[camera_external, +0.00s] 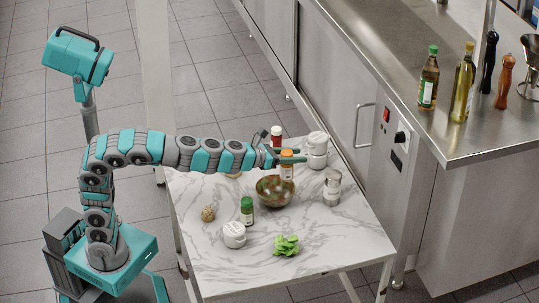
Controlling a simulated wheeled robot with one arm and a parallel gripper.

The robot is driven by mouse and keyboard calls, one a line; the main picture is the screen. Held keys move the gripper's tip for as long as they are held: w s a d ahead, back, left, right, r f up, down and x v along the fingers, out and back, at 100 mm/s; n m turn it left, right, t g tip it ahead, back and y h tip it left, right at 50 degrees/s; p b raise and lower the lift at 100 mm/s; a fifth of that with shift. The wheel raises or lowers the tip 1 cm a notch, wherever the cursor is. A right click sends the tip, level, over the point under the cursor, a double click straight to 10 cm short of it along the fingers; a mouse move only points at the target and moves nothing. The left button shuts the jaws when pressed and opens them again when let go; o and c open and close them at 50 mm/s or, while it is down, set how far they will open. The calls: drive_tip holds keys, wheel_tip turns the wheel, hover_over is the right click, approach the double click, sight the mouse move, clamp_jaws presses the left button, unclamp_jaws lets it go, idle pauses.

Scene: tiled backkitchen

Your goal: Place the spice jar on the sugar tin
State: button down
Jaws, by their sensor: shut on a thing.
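My gripper (290,156) is at the far part of the marble-topped table, shut on a small orange-capped spice jar (287,172). The jar is upright, just behind the brown bowl; I cannot tell how far its base is above the table. A metallic tin with a pale label (332,188) stands upright at the right, to the right of the bowl; it may be the sugar tin, but its label is too small to read. Its top looks bare. A green-capped jar (247,211) stands on the table in front of the bowl.
The brown bowl (273,192) is mid-table. White containers (317,150) stand at the back right and a white lidded one (234,236) at the front. A red-capped bottle (276,140) is behind my gripper. Green leaves (286,246) lie in front. The table's right front is clear.

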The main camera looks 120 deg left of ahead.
drive_tip(key=s+a+n+g, duration=0.1)
drive_tip(key=s+a+g, duration=0.15)
drive_tip(key=a, duration=0.25)
drive_tip(key=w+a+f+p, duration=0.1)
drive_tip(key=w+a+f, duration=0.3)
drive_tip(key=w+a, duration=0.5)
drive_tip(key=shift+w+f+t+y+p, duration=0.15)
drive_tip(key=shift+w+t+y+p, duration=0.25)
drive_tip(key=shift+w, duration=1.4)
drive_tip(key=shift+f, duration=0.15)
drive_tip(key=shift+c, duration=1.9)
unclamp_jaws()
drive_tip(key=shift+s+d+r, duration=0.2)
drive_tip(key=shift+d+r, duration=0.15)
drive_tip(key=shift+r, duration=0.05)
drive_tip(key=v, duration=1.1)
drive_tip(key=shift+b, duration=0.45)
